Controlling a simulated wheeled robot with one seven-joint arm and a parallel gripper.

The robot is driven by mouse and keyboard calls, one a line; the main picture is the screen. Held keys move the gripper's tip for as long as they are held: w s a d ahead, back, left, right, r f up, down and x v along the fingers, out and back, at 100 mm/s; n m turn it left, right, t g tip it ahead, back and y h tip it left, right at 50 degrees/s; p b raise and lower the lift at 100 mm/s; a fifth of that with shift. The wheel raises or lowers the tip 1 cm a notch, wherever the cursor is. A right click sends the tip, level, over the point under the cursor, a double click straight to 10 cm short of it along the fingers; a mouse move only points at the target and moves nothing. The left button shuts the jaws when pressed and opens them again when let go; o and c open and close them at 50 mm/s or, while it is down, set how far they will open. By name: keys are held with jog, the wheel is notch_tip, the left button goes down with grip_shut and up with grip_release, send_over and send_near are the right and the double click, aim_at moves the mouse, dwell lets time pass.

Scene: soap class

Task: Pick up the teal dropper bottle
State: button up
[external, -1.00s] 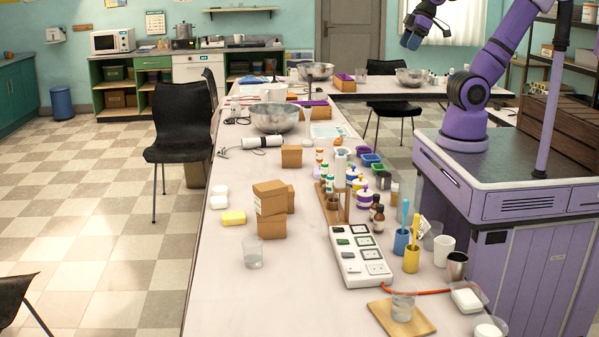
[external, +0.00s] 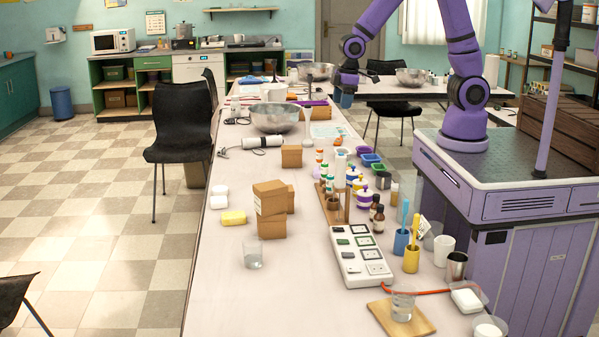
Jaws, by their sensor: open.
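My gripper (external: 343,98) hangs pointing down from the purple arm, over the far right side of the long table. It is open and looks empty. Small bottles with orange and green caps (external: 325,172) stand grouped mid-table, nearer the camera than my gripper. Two brown bottles with dark caps (external: 378,219) stand nearer still. I cannot tell for certain which of the small bottles is the teal dropper bottle; they are too small at this distance.
Blue, purple and green tubs (external: 371,158) and purple-banded jars (external: 362,196) crowd beside the bottles. The table's front left is mostly clear.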

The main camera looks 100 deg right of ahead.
jog(key=n+g, duration=0.1)
jog(key=g, duration=0.1)
send_over(330, 176)
jog(key=f, duration=1.9)
jog(key=shift+w+d+f, duration=0.1)
jog(key=shift+w+d, duration=0.05)
jog(key=shift+d, duration=0.2)
notch_tip(330, 176, down, 6)
jog(key=f, duration=0.3)
jog(key=shift+s+a+f, duration=0.15)
jog(key=shift+s+f, duration=0.15)
jog(key=shift+f, duration=0.75)
jog(key=c, duration=1)
